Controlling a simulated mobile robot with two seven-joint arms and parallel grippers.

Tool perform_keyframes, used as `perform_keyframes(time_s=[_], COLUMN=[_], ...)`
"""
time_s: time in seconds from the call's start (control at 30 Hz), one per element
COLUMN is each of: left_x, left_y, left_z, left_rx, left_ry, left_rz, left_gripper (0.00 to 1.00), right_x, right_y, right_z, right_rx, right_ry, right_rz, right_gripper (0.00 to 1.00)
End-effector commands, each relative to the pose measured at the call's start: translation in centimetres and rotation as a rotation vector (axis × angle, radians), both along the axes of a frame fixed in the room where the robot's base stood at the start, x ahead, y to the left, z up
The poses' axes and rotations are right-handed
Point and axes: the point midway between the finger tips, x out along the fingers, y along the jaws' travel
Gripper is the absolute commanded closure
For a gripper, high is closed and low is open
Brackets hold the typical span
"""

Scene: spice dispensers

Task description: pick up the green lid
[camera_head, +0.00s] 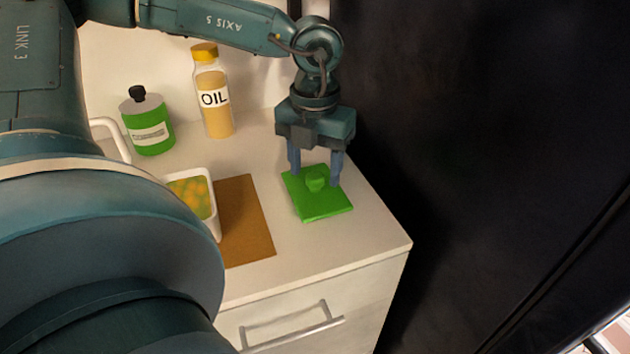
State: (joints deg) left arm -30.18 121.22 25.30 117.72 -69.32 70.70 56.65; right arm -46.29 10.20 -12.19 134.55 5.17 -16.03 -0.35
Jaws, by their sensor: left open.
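The green lid (323,205) lies flat on the white counter, near its right edge. It is a square plate with a raised knob (316,179) in its middle. My left gripper (315,179) points down over the lid, with its blue fingers open. One finger is on each side of the knob, with a gap to it. I cannot tell whether the fingertips touch the plate. My right gripper is not in view.
A white container (213,214) of yellow-green food stands by a brown board (245,220) left of the lid. An oil bottle (215,112) and a green bottle (149,128) stand behind. A dark tall surface (480,130) rises right of the counter (350,240).

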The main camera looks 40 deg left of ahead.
Motion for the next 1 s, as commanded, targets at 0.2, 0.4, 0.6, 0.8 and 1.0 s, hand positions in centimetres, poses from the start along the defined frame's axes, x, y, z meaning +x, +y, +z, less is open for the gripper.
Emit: perform_keyframes(time_s=[0.2,0.4,0.6,0.8,1.0], left_x=[0.01,0.01,0.01,0.01,0.02], left_y=[-0.03,-0.02,-0.02,-0.02,-0.01], left_z=[-0.75,-0.71,-0.70,-0.69,-0.67], left_rx=[0.000,-0.001,-0.001,0.001,0.000], left_ry=[-0.002,-0.001,-0.001,-0.002,-0.002], left_rz=[-0.001,-0.001,-0.001,-0.001,-0.001], left_gripper=[0.46,0.55,0.71,0.87,0.95], right_x=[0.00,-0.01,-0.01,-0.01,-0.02], right_y=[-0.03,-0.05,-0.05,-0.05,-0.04], right_z=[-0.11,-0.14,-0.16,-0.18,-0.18], right_rx=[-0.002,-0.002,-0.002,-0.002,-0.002], right_ry=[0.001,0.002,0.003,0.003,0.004], right_rz=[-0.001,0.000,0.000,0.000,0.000], right_gripper=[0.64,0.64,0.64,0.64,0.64])
